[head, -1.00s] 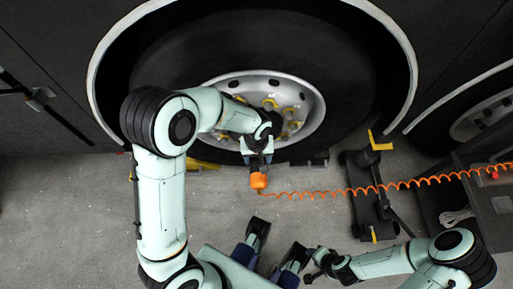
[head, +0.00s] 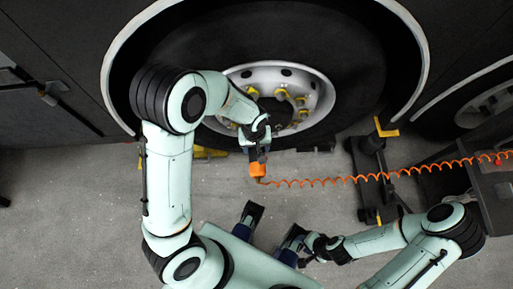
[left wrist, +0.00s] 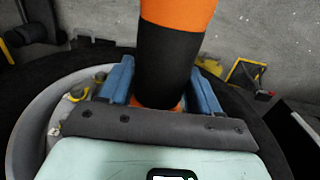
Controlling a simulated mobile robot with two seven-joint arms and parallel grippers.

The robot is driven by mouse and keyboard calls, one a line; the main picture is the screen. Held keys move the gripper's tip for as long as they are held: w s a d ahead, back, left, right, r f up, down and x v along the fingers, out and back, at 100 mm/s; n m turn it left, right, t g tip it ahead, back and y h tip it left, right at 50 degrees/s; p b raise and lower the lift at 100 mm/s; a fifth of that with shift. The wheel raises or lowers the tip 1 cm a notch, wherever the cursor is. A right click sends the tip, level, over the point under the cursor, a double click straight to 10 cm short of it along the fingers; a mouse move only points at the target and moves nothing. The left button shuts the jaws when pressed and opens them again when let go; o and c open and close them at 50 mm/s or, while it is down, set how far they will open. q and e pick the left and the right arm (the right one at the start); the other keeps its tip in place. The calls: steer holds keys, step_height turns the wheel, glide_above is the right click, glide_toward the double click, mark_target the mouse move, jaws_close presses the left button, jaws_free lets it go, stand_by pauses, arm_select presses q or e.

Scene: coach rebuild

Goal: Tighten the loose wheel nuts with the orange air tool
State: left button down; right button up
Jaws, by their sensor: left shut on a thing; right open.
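The orange air tool (head: 258,170) is in my left gripper (head: 256,152), in front of the lower left of the wheel rim. In the left wrist view the tool (left wrist: 172,50) shows its orange body and black band between the blue fingers of my left gripper (left wrist: 162,85). The pale wheel (head: 319,91) has several nuts with yellow markers (head: 281,94). My forearm hides the left part of the hub. Yellow-marked nuts also show in the left wrist view (left wrist: 77,92). I cannot tell which are loose. My right gripper (head: 308,256) is open and low in the head view, far from the wheel.
A coiled orange hose (head: 345,179) runs right from the tool. A black stand with a yellow top (head: 372,143) is right of the wheel. A dark cart (head: 490,190) stands at the right edge. Grey floor is clear at left.

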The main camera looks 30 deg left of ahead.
arm_select(q)
steer(key=shift+w+a, duration=0.55)
steer(key=shift+w, duration=0.4)
steer(key=shift+w+a, duration=0.5)
steer(key=shift+w, duration=0.4)
steer(key=shift+w+a+r, duration=0.1)
steer(key=shift+w+a, duration=0.55)
steer(key=shift+w, duration=0.35)
steer(key=shift+w+a+r, duration=0.1)
steer(key=shift+w+a, duration=0.5)
steer(key=shift+w, duration=0.4)
stand_by(2.1)
steer(key=shift+s, duration=0.1)
steer(key=shift+s+d+f+p, duration=0.1)
steer(key=shift+s+d, duration=0.55)
steer(key=shift+s, duration=0.45)
steer(key=shift+s+d+p, duration=0.1)
steer(key=shift+s+d, duration=0.6)
steer(key=shift+s, duration=0.35)
steer(key=shift+s+d+f+p, duration=0.1)
steer(key=shift+s+d, duration=0.55)
steer(key=shift+s, duration=0.45)
